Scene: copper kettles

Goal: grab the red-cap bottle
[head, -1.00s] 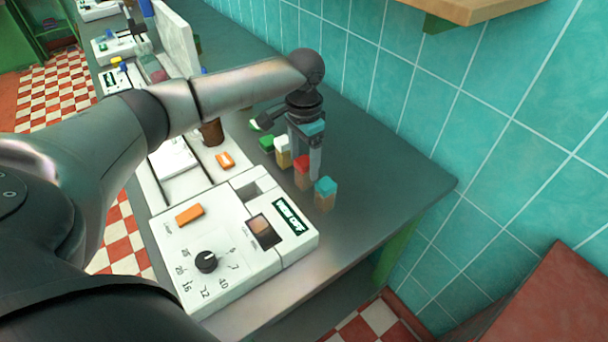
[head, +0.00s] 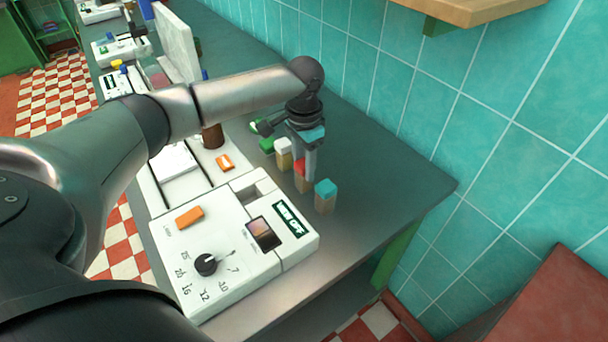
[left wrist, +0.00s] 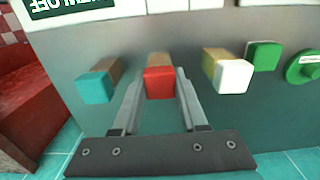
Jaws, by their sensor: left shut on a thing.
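The red-cap bottle (left wrist: 160,82) is a small square bottle with a red cap and a tan body. In the left wrist view it stands between the two fingers of my left gripper (left wrist: 160,100). In the head view the red-cap bottle (head: 300,171) is partly hidden behind a finger. My left gripper (head: 305,165) points down from above and is shut on the bottle, which stands at counter level in the row. My right gripper is not in view.
The teal-cap bottle (head: 326,196) stands close on one side, the white-cap bottle (head: 283,153) on the other, with a green-cap bottle (head: 267,145) beyond. A white machine with a dial (head: 225,250) sits nearby. The tiled wall (head: 420,110) borders the counter (head: 385,190).

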